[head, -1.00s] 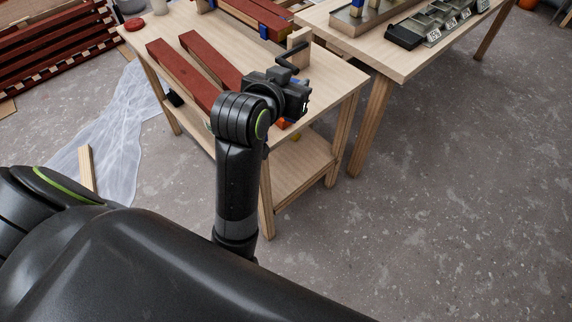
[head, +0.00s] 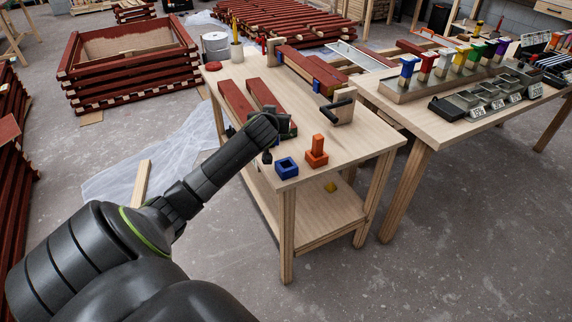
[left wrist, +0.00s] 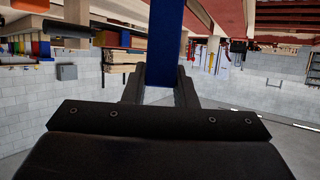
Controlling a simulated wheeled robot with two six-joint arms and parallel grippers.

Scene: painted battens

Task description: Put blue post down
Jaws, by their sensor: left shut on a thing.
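The blue post (left wrist: 165,42) shows in the left wrist view, standing between the two dark fingers of my left gripper (left wrist: 160,88), which is shut on it. In the head view my left gripper (head: 268,148) is over the near part of the work table (head: 345,142), left of the blue square socket (head: 287,167). The post is hidden behind the arm and wrist there. The blue socket is open on top and looks empty. An orange post stands in an orange socket (head: 316,158) to its right. My right gripper is not in view.
Red battens (head: 238,102) lie on the table behind my gripper. A black-handled clamp (head: 341,106) stands behind the sockets. A yellow piece (head: 331,187) lies on the lower shelf. A second table (head: 436,128) with coloured posts and bins is at right. The table's front right corner is clear.

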